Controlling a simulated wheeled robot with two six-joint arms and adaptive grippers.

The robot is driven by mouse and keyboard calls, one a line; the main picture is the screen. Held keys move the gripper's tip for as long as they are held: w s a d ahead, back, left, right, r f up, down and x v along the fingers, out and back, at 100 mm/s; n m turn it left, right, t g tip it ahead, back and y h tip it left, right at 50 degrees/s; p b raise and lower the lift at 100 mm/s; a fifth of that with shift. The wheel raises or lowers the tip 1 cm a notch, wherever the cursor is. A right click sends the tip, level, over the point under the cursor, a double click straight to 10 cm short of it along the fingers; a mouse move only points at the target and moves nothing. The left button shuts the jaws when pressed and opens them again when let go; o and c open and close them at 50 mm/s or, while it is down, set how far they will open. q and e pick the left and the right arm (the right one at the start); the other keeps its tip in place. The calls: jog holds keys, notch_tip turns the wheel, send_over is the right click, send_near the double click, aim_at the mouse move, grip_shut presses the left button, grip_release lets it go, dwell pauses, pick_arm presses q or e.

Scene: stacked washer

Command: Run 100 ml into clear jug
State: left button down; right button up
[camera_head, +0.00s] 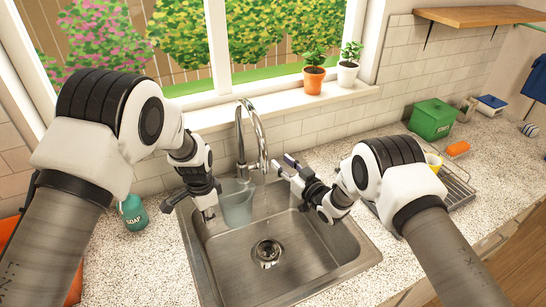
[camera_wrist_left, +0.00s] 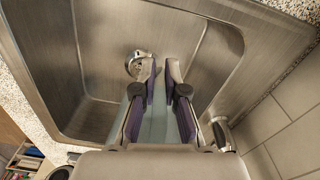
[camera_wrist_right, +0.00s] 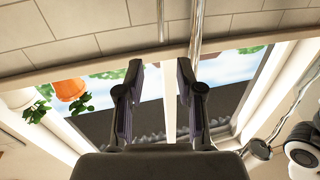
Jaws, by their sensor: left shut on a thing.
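The clear jug (camera_head: 237,205) is upright in the left back part of the sink. My left gripper is shut on it; the left wrist view shows the gripper (camera_wrist_left: 160,72) with the bluish see-through jug (camera_wrist_left: 159,122) between its fingers. The water level in the jug cannot be read. My right gripper (camera_head: 284,167) is open and empty, just right of the tap and stream; its spread fingers show in the right wrist view (camera_wrist_right: 160,72).
The steel sink (camera_head: 300,262) has a drain (camera_head: 267,252) in its floor. A teal soap bottle (camera_head: 133,212) stands left of the sink. A dish rack (camera_head: 458,185), green box (camera_head: 432,118) and orange sponge (camera_head: 457,148) are on the right. Potted plants (camera_head: 313,78) stand on the sill.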

jog(key=shift+x, duration=5.95)
grip_shut()
